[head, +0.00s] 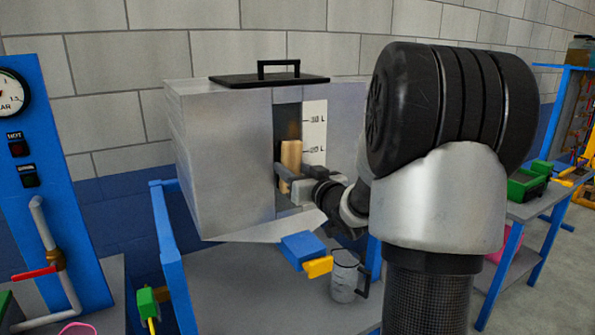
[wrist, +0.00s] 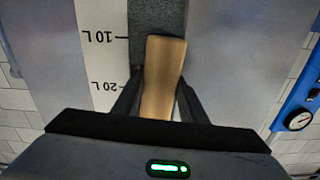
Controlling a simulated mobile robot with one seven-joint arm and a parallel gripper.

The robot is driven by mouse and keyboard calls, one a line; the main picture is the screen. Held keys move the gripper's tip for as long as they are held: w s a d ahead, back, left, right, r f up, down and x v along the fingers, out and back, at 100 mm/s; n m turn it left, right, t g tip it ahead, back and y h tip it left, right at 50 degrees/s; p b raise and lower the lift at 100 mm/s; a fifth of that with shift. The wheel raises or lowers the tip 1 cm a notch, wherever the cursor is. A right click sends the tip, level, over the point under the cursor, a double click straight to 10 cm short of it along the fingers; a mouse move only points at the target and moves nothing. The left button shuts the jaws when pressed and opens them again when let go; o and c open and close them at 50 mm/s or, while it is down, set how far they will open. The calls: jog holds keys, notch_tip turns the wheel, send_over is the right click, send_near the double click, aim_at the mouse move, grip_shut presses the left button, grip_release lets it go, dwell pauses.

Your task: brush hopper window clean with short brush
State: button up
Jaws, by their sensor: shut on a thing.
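The hopper (head: 225,165) is a grey metal box with a black handled lid (head: 268,79). Its window (head: 287,115) is a tall dark strip on the front, beside a white litre scale. A faint brownish patch shows on the window just above the brush. My gripper (head: 287,180) is in front of the window, shut on the short brush (head: 291,155), a light wooden block. In the wrist view the brush (wrist: 164,70) stands between the two dark fingers, over the speckled grey window (wrist: 157,15). Its bristles are hidden, so I cannot tell whether they touch the window.
Below the hopper, a blue and yellow valve (head: 305,252) and a clear jug (head: 344,277) are close under my arm. A blue gauge panel (head: 45,170) with a red-handled pipe stands at left. A bench with green bins (head: 527,183) is at right.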

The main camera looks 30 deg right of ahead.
aim_at(302, 133)
jog(key=shift+a+b, duration=0.5)
jog(key=shift+a, duration=1)
jog(key=shift+r+p, duration=0.75)
jog(key=shift+r, duration=0.25)
jog(key=shift+d+f+p, duration=0.1)
jog(key=shift+d+p, duration=0.3)
jog(key=shift+d, duration=1.65)
jog(key=shift+d+r+p, duration=0.95)
jog(key=shift+d+p, duration=0.2)
jog(key=shift+d, duration=0.75)
jog(key=shift+a+b, duration=1.65)
jog(key=shift+a, duration=2.35)
jog(key=shift+s+d+r+p, duration=0.1)
jog(key=shift+s+r+p, duration=0.05)
jog(key=shift+r+p, duration=0.75)
jog(key=shift+w+d+r+p, duration=0.1)
jog(key=shift+d+r+p, duration=0.35)
jog(key=shift+d, duration=0.85)
jog(key=shift+w+d+r+p, duration=0.1)
jog(key=shift+d+r+p, duration=0.15)
jog(key=shift+d+p, duration=0.75)
jog(key=shift+w+d+r+p, duration=0.1)
jog(key=shift+d+r+p, duration=0.2)
jog(key=shift+d, duration=1.3)
jog(key=shift+s+a+f+b, duration=0.1)
jog(key=shift+a+b, duration=0.6)
jog(key=shift+a, duration=0.8)
jog(key=shift+s+a+b, duration=0.2)
jog(key=shift+a+b, duration=0.7)
jog(key=shift+a, duration=1.5)
